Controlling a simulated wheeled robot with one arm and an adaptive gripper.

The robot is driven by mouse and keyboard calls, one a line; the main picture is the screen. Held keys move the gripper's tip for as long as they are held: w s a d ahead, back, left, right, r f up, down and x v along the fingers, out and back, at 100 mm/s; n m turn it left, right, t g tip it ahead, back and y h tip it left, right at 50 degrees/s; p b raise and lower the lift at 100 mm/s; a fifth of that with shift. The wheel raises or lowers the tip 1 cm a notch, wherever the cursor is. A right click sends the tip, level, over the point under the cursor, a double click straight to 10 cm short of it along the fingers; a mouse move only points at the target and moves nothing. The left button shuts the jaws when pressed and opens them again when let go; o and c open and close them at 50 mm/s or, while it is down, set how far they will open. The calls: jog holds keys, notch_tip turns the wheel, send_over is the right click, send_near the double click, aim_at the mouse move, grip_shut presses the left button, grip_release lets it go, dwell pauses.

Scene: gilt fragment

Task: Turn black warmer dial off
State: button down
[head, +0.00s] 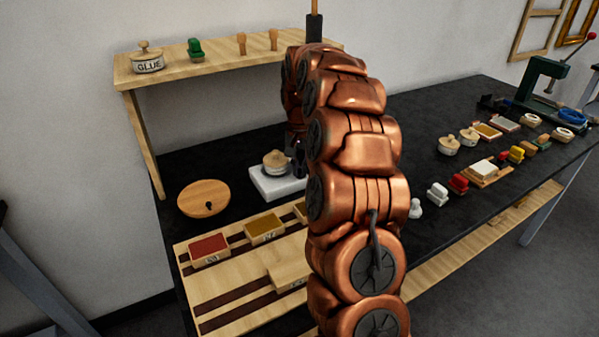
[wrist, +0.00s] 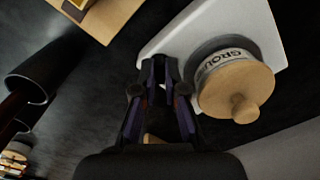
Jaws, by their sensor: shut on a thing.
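The white warmer (head: 266,189) is a small slab on the black bench, and it also shows in the wrist view (wrist: 168,40). A round jar (head: 277,163) with a wooden knobbed lid stands on it; in the wrist view the jar (wrist: 226,62) has a label reading "GROU", the rest cut off. My gripper (wrist: 161,68) is at the warmer's edge beside the jar, its two dark fingers close together. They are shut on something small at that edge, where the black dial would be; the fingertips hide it. In the head view my copper arm hides most of the gripper.
A round wooden board (head: 203,198) lies left of the warmer. A striped wooden rack (head: 215,312) with coloured pads is in front. A wooden shelf (head: 215,66) stands behind. Jars and stamps fill the bench to the right.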

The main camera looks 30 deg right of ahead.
aim_at(300, 170)
jog(key=n+b, duration=0.1)
jog(key=n, duration=0.3)
jog(key=shift+w+r, duration=0.1)
jog(key=shift+n, duration=2)
jog(key=c, duration=1.2)
grip_release()
jog(key=shift+c, duration=0.2)
notch_tip(300, 170, up, 12)
